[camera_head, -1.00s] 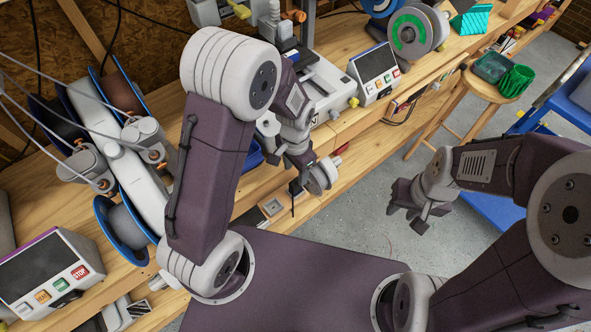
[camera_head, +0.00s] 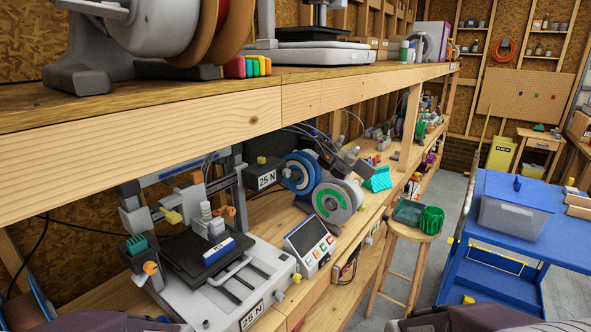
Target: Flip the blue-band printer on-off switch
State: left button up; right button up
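A 3D printer (camera_head: 215,265) with a pale base and a "25 N" label stands on the lower bench at the left. A small blue-and-white block (camera_head: 219,251) lies on its dark bed. A bluish strip runs along its upper frame. Its control box (camera_head: 309,243) has a dark screen, a bluish top edge and coloured buttons, and stands to its right. A small box with red on it (camera_head: 345,268) is fixed at the bench's front edge; I cannot tell whether it carries the on-off switch. Both grippers are out of view; only parts of my arms show at the bottom edge.
An upper wooden shelf (camera_head: 240,112) overhangs the printer. Spools (camera_head: 335,203) stand further along the bench. A stool (camera_head: 405,235) with green bins and a blue cart (camera_head: 500,245) with a lidded tub stand to the right. Grey floor lies between.

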aim_at(327, 259)
jog(key=l+u, duration=0.35)
jog(key=u, duration=0.15)
jog(key=l+u, duration=0.5)
jog(key=i+j, duration=0.05)
